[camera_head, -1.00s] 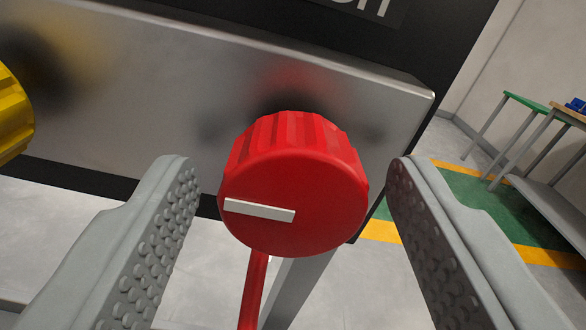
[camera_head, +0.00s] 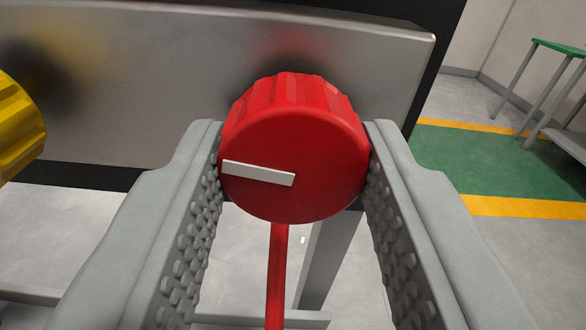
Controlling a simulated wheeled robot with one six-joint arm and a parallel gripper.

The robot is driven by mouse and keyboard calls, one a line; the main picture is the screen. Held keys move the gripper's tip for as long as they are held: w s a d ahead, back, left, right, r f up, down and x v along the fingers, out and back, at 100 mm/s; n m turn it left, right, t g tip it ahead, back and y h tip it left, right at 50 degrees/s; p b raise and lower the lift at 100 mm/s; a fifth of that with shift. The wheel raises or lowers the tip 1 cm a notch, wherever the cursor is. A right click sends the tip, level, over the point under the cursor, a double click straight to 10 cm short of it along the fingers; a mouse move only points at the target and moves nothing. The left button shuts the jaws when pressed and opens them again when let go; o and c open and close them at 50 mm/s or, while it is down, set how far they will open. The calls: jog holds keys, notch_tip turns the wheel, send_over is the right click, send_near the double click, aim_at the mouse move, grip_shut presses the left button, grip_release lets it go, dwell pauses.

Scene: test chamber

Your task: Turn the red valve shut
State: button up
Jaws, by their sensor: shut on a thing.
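The red valve (camera_head: 305,130) is a round ribbed knob on the front of a brushed metal panel, in the middle of the view. A white pointer bar (camera_head: 258,173) on its face points left, tilted slightly upward at its left end. My gripper (camera_head: 294,165) is shut on the red valve, one grey studded finger against its left side and the other against its right side. The contact faces of the fingertips are partly hidden by the valve.
A yellow knob (camera_head: 14,128) is on the panel (camera_head: 150,70) at the left edge. A red pipe (camera_head: 276,275) runs down below the valve, beside a grey stand leg (camera_head: 318,262). A green-topped table (camera_head: 560,47) stands at the far right on open floor.

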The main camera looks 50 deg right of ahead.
jog(key=m, duration=0.4)
jog(key=shift+m, duration=0.3)
jog(key=m, duration=0.3)
jog(key=shift+m, duration=0.3)
jog(key=m, duration=0.4)
jog(key=shift+m, duration=1.9)
jog(key=o, duration=1)
jog(key=shift+a, duration=0.1)
jog(key=v, duration=1.7)
